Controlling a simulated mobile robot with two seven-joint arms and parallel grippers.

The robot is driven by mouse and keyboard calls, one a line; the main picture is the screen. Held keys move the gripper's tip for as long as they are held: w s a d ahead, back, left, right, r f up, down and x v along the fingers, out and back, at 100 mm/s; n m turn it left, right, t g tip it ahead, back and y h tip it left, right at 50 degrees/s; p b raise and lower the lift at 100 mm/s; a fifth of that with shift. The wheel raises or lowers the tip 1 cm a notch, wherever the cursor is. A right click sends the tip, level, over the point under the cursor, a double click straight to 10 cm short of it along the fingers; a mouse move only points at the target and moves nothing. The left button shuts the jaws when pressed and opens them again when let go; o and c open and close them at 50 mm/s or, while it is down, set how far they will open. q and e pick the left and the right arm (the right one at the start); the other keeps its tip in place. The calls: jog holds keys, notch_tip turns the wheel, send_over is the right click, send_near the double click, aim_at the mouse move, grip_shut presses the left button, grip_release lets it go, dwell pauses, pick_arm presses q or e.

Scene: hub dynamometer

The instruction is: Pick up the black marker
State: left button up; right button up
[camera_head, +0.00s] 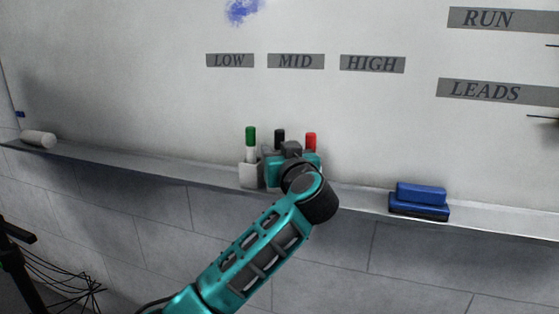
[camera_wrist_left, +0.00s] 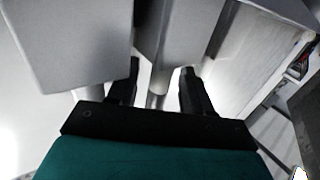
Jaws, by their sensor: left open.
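The black marker (camera_head: 279,136) stands upright on the whiteboard's ledge between a green-capped marker (camera_head: 250,138) and a red-capped marker (camera_head: 311,141). Only its dark cap shows in the head view; my left gripper and wrist hide what is below. My left gripper (camera_head: 291,158) is right in front of it. In the left wrist view my left gripper (camera_wrist_left: 158,82) is open, its two dark fingers apart, with a pale cylinder between or just beyond them. I cannot tell whether this is the black marker's body or whether the fingers touch it. My right gripper is not in view.
A pale holder (camera_head: 249,176) stands under the green marker. Pale blocks (camera_wrist_left: 70,40) crowd the left wrist view. The narrow ledge (camera_head: 350,195) carries a blue eraser (camera_head: 420,199) at right and a white roll (camera_head: 38,139) at far left. The whiteboard (camera_head: 150,100) is close behind.

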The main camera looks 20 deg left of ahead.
aim_at(280, 131)
pick_arm(q)
jog(key=shift+w+a, duration=0.1)
jog(key=shift+w, duration=0.05)
grip_shut()
dwell(0.4)
jog(key=shift+r, duration=0.6)
notch_tip(280, 131, up, 6)
jog(key=shift+r+p, duration=0.25)
jog(key=shift+p, duration=0.55)
jog(key=v, duration=1.8)
jog(key=shift+f, duration=0.35)
